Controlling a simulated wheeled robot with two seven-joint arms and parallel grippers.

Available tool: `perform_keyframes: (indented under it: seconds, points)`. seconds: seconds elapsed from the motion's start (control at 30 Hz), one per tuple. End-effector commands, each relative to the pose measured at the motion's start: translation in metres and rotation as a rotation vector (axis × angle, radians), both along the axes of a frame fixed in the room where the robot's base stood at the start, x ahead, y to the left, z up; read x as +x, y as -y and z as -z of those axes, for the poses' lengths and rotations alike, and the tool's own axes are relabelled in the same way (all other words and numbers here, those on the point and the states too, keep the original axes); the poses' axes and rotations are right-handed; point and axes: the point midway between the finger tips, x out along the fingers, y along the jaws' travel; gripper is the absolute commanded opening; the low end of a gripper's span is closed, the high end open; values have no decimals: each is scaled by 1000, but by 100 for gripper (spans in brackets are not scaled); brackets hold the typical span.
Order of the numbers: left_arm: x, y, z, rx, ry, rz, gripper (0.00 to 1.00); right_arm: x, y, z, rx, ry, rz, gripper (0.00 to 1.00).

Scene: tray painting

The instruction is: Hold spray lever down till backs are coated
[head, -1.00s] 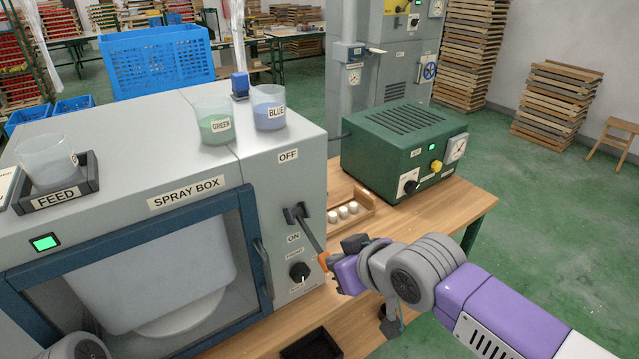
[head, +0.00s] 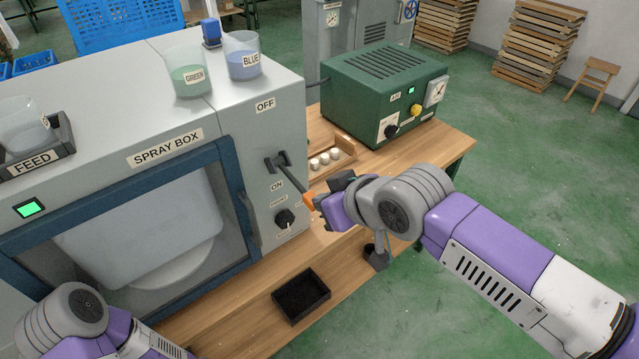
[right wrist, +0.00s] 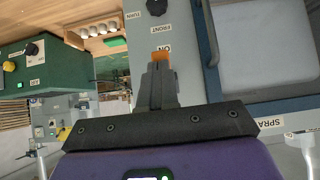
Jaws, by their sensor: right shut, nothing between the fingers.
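The spray box (head: 85,105) has a lever (head: 290,178) with an orange tip (head: 310,200) on its right-hand face. The lever slants down past the ON label, away from OFF. My right gripper (head: 342,181) is shut and empty at the orange tip. In the right wrist view, the orange tip (right wrist: 160,56) shows just beyond the closed fingers (right wrist: 157,78); I cannot tell whether they touch it. Behind the box window, a pale panel (head: 140,225) is visible; its coating cannot be judged. My left arm is at the lower left, its gripper out of view.
GREEN (head: 188,78) and BLUE (head: 243,60) cups stand on the box, with a FEED cup (head: 22,122) in a holder. A knob (head: 285,218) sits below the lever. A black tray (head: 301,296) lies in front. A green machine (head: 385,95) stands at the right.

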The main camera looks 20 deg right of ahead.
Motion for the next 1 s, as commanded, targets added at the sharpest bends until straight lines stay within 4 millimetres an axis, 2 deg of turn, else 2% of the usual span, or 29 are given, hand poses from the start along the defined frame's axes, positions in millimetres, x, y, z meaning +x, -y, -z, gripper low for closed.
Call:
perform_keyframes:
  seconds: [0.03, 0.3, 0.5, 1.0]
  points:
    - [0, 0, -14, 0, 0, 0, 43, -3, 0, -18, 1, 5, -3, 0]
    - [0, 0, -21, 0, 0, 0, 43, -57, 19, -44, 3, 12, 0, 0]
    - [0, 0, -26, 0, 0, 0, 43, -79, 26, -56, 1, 9, -2, 0]
    - [0, 0, -26, 0, 0, 0, 43, -85, 28, -58, 0, 8, -2, 0]
